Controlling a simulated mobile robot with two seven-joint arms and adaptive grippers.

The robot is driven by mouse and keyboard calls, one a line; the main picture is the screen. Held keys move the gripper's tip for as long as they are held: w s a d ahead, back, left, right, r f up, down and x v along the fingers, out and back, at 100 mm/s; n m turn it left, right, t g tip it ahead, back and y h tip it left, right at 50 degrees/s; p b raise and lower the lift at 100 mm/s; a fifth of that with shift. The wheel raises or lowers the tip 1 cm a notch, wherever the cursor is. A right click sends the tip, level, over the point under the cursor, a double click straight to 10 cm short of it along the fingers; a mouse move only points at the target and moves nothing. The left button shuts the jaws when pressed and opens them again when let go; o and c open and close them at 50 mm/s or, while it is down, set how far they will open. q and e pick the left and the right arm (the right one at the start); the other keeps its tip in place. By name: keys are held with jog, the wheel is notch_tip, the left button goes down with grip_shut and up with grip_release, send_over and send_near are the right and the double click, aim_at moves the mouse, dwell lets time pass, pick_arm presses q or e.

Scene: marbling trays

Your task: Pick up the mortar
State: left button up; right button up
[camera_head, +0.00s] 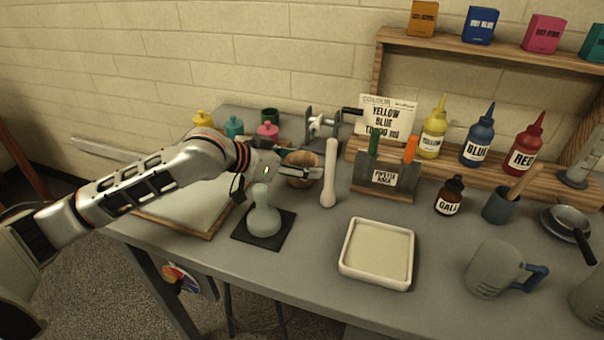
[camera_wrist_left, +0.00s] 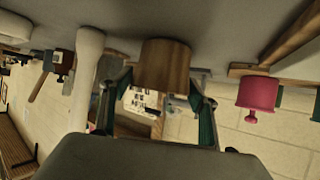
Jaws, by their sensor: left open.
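The mortar, a round brown wooden cup (camera_head: 301,165), stands on the grey table behind my left gripper, which partly hides it. In the left wrist view the wooden mortar (camera_wrist_left: 165,66) shows upside down, ahead of the hand and between the two fingers. My left gripper (camera_head: 308,174) is open, with a finger reaching across the front of the mortar in the head view. In the left wrist view the left gripper (camera_wrist_left: 155,102) has its fingers spread apart; whether they touch the wood I cannot tell. My right gripper is not in view.
A pale club-shaped piece (camera_head: 329,178) stands upright just right of the mortar. A grey-green muller (camera_head: 265,217) sits on a dark slab (camera_head: 246,238) in front. A pipette rack (camera_head: 386,192) is to the right. A cream tray (camera_head: 346,262) lies near the front edge.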

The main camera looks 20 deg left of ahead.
aim_at(312, 164)
pick_arm(q)
jog(key=b+x, duration=0.1)
jog(key=x, duration=0.3)
jog(key=shift+w+d+f, duration=0.1)
jog(key=shift+f, duration=0.15)
jog(key=shift+w+d+f, duration=0.1)
jog(key=shift+w+d, duration=0.15)
jog(key=shift+w, duration=0.15)
jog(key=c, duration=1.1)
jog(key=shift+c, duration=0.8)
